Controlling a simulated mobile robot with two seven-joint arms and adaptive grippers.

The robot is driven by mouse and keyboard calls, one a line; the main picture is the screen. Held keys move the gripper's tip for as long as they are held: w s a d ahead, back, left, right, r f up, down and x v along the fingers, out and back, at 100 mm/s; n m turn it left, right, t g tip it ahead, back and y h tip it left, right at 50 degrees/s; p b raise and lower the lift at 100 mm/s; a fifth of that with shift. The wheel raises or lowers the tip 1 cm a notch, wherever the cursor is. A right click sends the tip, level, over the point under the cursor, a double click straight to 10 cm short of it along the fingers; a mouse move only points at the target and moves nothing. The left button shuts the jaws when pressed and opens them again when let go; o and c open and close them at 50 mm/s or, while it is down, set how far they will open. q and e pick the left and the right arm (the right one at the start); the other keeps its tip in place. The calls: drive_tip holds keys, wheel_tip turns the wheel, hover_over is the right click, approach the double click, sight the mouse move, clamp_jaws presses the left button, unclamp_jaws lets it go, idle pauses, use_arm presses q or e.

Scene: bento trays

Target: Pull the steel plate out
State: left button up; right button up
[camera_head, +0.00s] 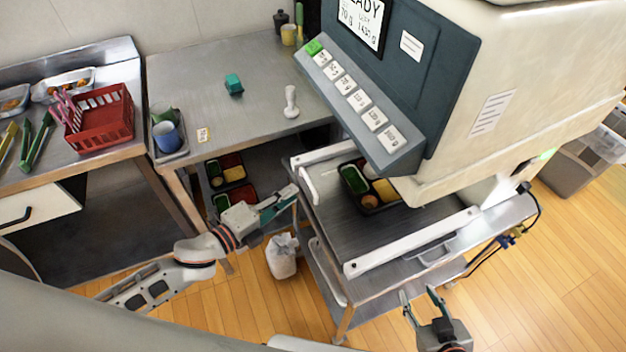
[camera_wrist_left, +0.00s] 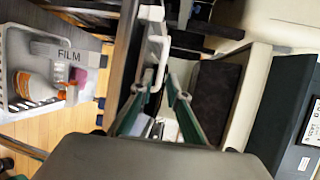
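The steel plate (camera_head: 340,228) lies flat under the sealing machine, between two white side rails. A white bar handle (camera_head: 308,188) stands at its left edge; it also shows in the left wrist view (camera_wrist_left: 158,50). A black bento tray (camera_head: 349,184) with green, orange and yellow food sits on the plate, partly under the machine. My left gripper (camera_head: 292,194) is just left of the handle. In the left wrist view its fingers (camera_wrist_left: 156,84) are apart, with the handle's near end by the tips; contact cannot be told. My right gripper (camera_head: 419,293) is open and empty in front of the machine table.
The big machine (camera_head: 540,70) overhangs the plate's back. A steel counter (camera_head: 215,70) stands at the left, with filled bento trays (camera_head: 228,172) on its lower shelf. Wooden floor is open in front.

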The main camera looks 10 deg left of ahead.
sight(309, 180)
use_arm(q)
drive_tip(key=x, duration=0.8)
drive_tip(key=shift+r, duration=0.1)
drive_tip(key=shift+c, duration=0.4)
clamp_jaws()
